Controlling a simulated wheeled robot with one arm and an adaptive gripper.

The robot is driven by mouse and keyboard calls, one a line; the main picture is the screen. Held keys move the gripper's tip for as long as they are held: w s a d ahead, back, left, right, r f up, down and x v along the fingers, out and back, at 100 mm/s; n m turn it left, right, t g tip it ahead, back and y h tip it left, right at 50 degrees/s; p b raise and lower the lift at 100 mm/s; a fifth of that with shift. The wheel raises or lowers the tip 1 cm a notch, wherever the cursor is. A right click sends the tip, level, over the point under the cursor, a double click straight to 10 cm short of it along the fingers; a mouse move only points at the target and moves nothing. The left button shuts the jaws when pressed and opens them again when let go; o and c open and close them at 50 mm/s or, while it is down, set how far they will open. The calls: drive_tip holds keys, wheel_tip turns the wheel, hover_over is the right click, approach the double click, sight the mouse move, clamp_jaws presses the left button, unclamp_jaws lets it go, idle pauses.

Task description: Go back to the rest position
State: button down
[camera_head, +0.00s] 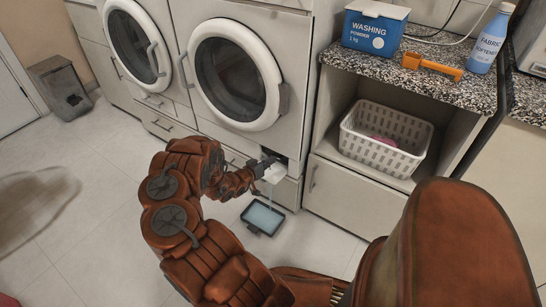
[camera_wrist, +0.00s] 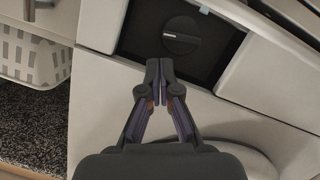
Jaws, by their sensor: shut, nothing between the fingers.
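My gripper (camera_head: 264,166) is at the lower right front of the nearer white machine (camera_head: 235,75), by a small open recess low on its front. In the wrist view my gripper (camera_wrist: 159,68) is shut and empty, its fingertips together. They lie in front of a dark recess (camera_wrist: 205,55) that holds a round black knob (camera_wrist: 181,36). I cannot tell whether the fingertips touch anything. My arm reaches from the lower middle of the head view toward the machine.
A shallow tray (camera_head: 263,217) with bluish contents is on the floor below the recess. A white basket (camera_head: 386,140) sits in the shelf at right. Washing powder (camera_head: 374,28), an orange object (camera_head: 432,66) and fabric softener (camera_head: 490,40) stand on the counter. Floor at left is mostly clear.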

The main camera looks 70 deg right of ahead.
drive_tip(key=v, duration=0.5)
drive_tip(key=shift+s+p, duration=0.15)
drive_tip(key=shift+p, duration=0.25)
